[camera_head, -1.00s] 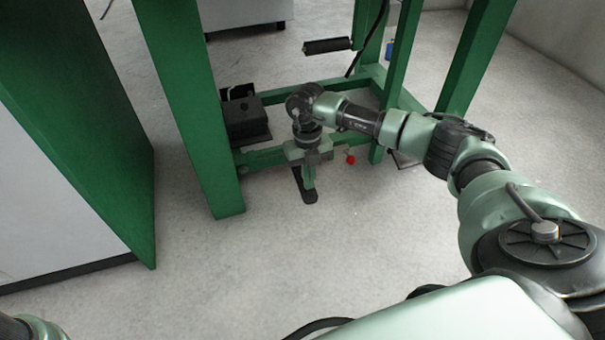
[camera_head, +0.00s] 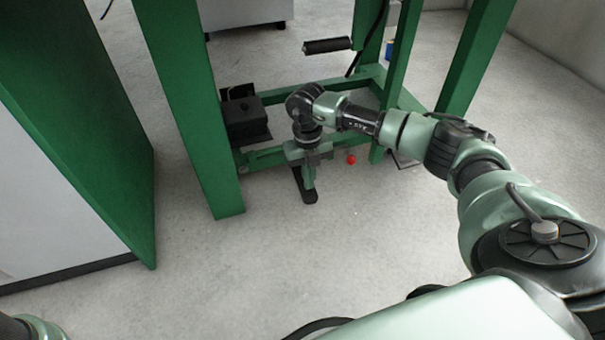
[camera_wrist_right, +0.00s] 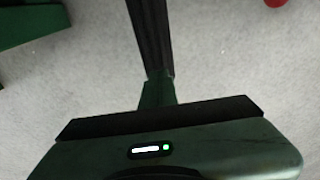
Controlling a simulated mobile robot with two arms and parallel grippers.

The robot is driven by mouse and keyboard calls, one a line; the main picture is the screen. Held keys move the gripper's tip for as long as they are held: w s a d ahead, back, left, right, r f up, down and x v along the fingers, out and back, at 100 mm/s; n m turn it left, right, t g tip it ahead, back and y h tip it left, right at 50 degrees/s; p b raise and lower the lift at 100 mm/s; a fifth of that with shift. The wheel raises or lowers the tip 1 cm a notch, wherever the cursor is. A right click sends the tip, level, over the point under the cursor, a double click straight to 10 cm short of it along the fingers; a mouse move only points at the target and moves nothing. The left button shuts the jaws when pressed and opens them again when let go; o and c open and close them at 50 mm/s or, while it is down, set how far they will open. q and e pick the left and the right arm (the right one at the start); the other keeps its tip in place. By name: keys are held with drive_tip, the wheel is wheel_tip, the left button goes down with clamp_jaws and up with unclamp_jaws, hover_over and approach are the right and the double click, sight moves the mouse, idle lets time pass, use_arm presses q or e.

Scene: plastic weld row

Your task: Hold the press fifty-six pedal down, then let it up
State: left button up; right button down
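The pedal (camera_head: 297,178) is a narrow black bar low at the foot of the green press frame (camera_head: 188,105). In the right wrist view the black bar (camera_wrist_right: 149,30) runs up from my fingers to the top edge. My right gripper (camera_head: 308,184) points down over the pedal, its green fingers together with no gap showing. The fingertips (camera_wrist_right: 158,88) appear to meet the bar and hide part of it; contact and how far the pedal is down cannot be told. My left gripper is out of view; only a bit of that arm shows at the lower left corner.
A black box (camera_head: 246,122) sits on the frame left of my gripper. A red ball-shaped knob (camera_head: 351,159) is close on its right. Green legs (camera_head: 400,60) stand behind. A large green and white cabinet (camera_head: 60,190) is at left. The floor in front is clear.

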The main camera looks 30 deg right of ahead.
sight(308, 193)
drive_tip(key=shift+f+b, duration=1.5)
drive_tip(key=shift+f, duration=1.7)
drive_tip(key=shift+r, duration=0.2)
wheel_tip(308, 193, up, 7)
drive_tip(key=p, duration=0.7)
drive_tip(key=shift+p, duration=0.35)
